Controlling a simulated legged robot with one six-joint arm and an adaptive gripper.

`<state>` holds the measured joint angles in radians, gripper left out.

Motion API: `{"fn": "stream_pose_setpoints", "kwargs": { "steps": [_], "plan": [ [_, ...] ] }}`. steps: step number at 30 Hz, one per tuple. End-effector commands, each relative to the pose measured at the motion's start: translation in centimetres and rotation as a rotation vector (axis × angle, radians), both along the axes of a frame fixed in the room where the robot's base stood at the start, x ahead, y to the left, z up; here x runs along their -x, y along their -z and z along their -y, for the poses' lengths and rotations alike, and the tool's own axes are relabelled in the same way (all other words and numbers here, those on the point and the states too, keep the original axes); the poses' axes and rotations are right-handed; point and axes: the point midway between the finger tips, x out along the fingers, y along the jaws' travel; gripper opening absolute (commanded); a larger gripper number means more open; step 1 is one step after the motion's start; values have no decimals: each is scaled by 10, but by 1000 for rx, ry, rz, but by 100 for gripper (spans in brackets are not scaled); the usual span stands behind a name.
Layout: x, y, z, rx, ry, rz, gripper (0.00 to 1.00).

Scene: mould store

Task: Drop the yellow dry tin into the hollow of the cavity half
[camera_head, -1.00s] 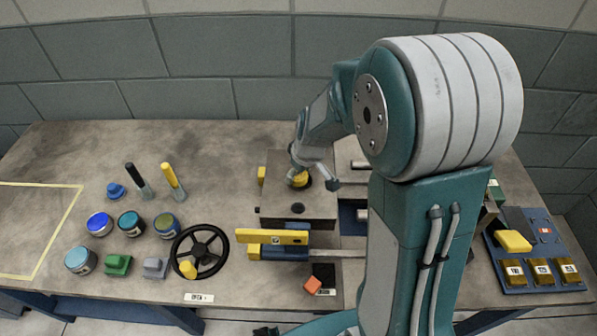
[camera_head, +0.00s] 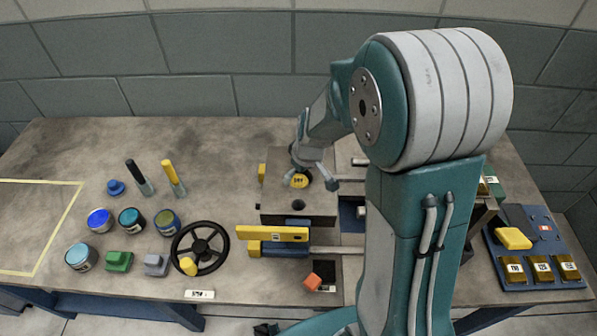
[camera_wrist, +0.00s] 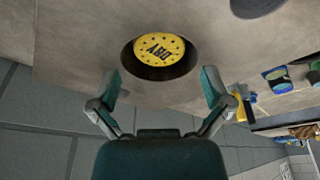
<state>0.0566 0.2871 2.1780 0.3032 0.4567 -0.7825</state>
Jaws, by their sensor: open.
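The yellow dry tin (camera_head: 299,181) sits in a round dark hollow on top of the grey cavity half (camera_head: 283,212). In the wrist view the tin's yellow lid (camera_wrist: 159,48) with dark lettering faces up, and the hollow's dark rim (camera_wrist: 185,69) shows around it. The lid looks slightly tilted or off-centre; how deep it sits I cannot tell. My gripper (camera_wrist: 160,88) is open, its two fingers apart on either side of the hollow and clear of the tin. In the head view my gripper (camera_head: 316,182) is right over the block.
A second dark round hole (camera_head: 298,205) is in the block's front part. A yellow bar (camera_head: 272,234) lies in front. A black handwheel (camera_head: 200,248), several paint tins and two upright markers stand to the left.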

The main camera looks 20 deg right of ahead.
Motion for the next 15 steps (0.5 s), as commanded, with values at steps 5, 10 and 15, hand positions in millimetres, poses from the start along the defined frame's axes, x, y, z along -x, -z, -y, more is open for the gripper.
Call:
{"fn": "stream_pose_setpoints", "kwargs": {
  "steps": [5,10,15],
  "plan": [
    [0,-2,0,0,0,1,100],
    [1,-20,1,1,-1,6,100],
    [9,-53,5,1,0,7,100]
  ]
}}
